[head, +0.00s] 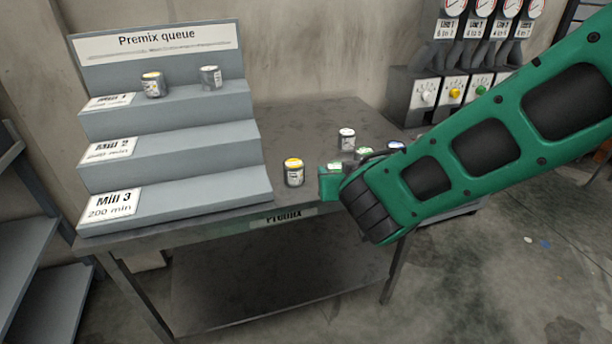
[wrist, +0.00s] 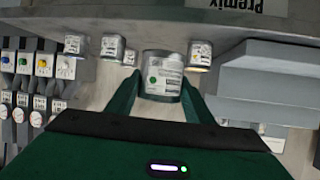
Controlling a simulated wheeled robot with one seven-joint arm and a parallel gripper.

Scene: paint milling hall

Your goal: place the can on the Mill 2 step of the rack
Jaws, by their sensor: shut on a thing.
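The stepped grey rack (head: 185,160) headed "Premix queue" stands on the left of the table. Its middle step, labelled Mill 2 (head: 190,142), is bare. My gripper (wrist: 160,98) is shut on a can with a green dot on its label (wrist: 163,75); a finger lies on each side of it. My gripper is over the table, right of the rack.
A yellow-topped can (head: 294,173) stands between rack and gripper. A white-topped can (head: 347,139) and a blue-topped can (head: 396,147) are on the table (head: 290,125). Two cans (head: 153,84) (head: 210,77) occupy the top step. The Mill 3 step (head: 190,192) is bare.

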